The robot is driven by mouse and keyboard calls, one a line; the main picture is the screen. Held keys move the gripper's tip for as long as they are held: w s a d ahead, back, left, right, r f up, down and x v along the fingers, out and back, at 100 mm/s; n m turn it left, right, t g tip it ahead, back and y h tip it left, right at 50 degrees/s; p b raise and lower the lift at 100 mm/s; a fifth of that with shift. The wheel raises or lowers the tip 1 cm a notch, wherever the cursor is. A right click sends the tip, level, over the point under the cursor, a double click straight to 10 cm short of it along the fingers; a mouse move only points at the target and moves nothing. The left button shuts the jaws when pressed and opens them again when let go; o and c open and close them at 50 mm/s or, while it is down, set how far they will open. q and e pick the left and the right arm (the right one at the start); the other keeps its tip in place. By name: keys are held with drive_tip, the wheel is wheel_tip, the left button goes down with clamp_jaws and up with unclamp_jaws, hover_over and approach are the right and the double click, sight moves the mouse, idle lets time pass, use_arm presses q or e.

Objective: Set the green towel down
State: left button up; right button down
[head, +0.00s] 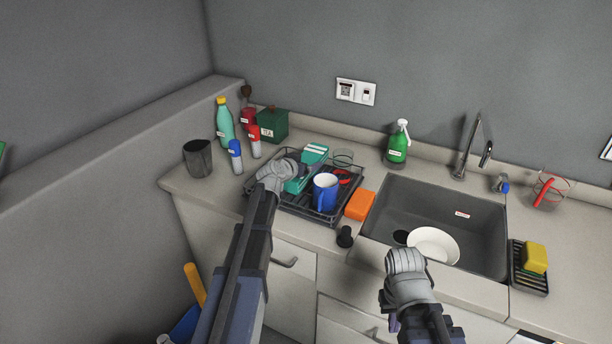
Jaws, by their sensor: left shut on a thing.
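The green towel (309,165) is a folded green cloth with lighter stripes. It is over the back left part of the black dish rack (285,207), slightly tilted. My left gripper (291,176) is shut on the towel at its left side; its fingertips are largely hidden. I cannot tell whether the towel touches the rack. My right gripper (404,256) is in front of the sink, apart from the towel, seen from behind, and its jaws are hidden.
A blue mug (325,193) stands in the rack, with an orange sponge (360,204) to its right. The sink (420,208) holds a white plate (433,245). A dark cup (197,158) and bottles stand left of the rack. Counter behind the rack is partly free.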

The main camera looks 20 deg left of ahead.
use_arm(q)
drive_tip(key=shift+f+b, duration=1.65)
drive_tip(key=shift+f, duration=0.15)
drive_tip(key=shift+f+b, duration=0.35)
drive_tip(key=o, duration=1.2)
drive_tip(key=shift+r, duration=0.1)
drive_tip(key=shift+r+p, duration=0.3)
drive_tip(key=shift+p, duration=0.05)
drive_tip(key=p+v, duration=0.4)
drive_tip(key=v, duration=0.6)
drive_tip(key=shift+s+r, duration=0.15)
drive_tip(key=shift+s, duration=0.1)
drive_tip(key=shift+p+v, duration=0.3)
drive_tip(key=shift+v, duration=0.45)
